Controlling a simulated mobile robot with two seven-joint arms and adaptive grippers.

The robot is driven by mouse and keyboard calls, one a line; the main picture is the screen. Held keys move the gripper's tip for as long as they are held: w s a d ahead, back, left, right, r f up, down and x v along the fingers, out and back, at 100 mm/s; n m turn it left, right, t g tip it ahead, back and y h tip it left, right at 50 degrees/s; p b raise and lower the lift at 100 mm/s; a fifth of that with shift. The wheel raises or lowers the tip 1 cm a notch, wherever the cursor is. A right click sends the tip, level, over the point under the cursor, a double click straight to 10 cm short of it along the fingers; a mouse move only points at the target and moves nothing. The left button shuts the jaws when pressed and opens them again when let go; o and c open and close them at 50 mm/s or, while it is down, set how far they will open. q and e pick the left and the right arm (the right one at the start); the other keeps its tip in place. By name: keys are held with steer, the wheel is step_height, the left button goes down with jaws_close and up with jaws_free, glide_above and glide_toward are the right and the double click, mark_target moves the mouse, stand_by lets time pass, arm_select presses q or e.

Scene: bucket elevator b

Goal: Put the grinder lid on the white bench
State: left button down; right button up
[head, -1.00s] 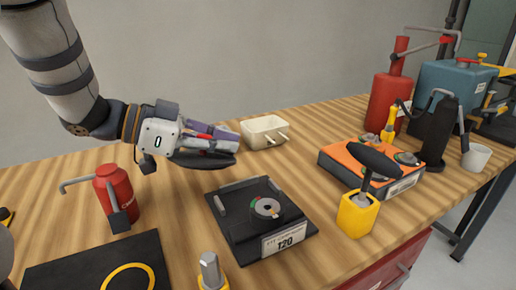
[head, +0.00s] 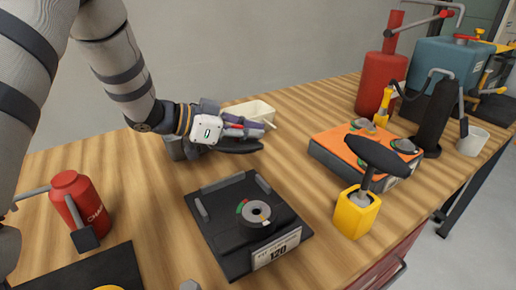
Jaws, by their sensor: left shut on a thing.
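My left gripper (head: 242,132) is over the back of the wooden bench, pointing right. It is shut on a dark, flat, rounded piece (head: 238,147), which looks like the grinder lid. The fingers hide much of this piece, so its full shape is unclear. A grey block-like thing (head: 176,149) shows just below and left of the gripper's wrist, partly covered by it. I cannot tell what it is. I see no white bench; the bench top (head: 325,105) in view is brown wood. My right gripper is not in view.
A cream tray (head: 250,112) stands just behind the left gripper. In front lies a black device (head: 222,225) with a dial and a "120" label. A red canister (head: 82,207) stands left. A yellow-based tool (head: 357,212) and an orange-topped box (head: 343,143) are right.

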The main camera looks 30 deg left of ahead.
arm_select(q)
steer(key=shift+w+d+f, duration=0.1)
steer(key=shift+w+f, duration=0.2)
steer(key=shift+f, duration=0.25)
steer(key=shift+w+d+f, duration=0.1)
steer(key=shift+w+f, duration=0.2)
steer(key=shift+f, duration=0.2)
steer(key=f, duration=0.2)
steer(key=f+b, duration=0.1)
steer(key=shift+w+f, duration=0.25)
steer(key=shift+f, duration=0.1)
steer(key=shift+r, duration=0.2)
steer(key=shift+f, duration=0.2)
steer(key=c, duration=1.7)
jaws_free()
steer(key=shift+r, duration=0.1)
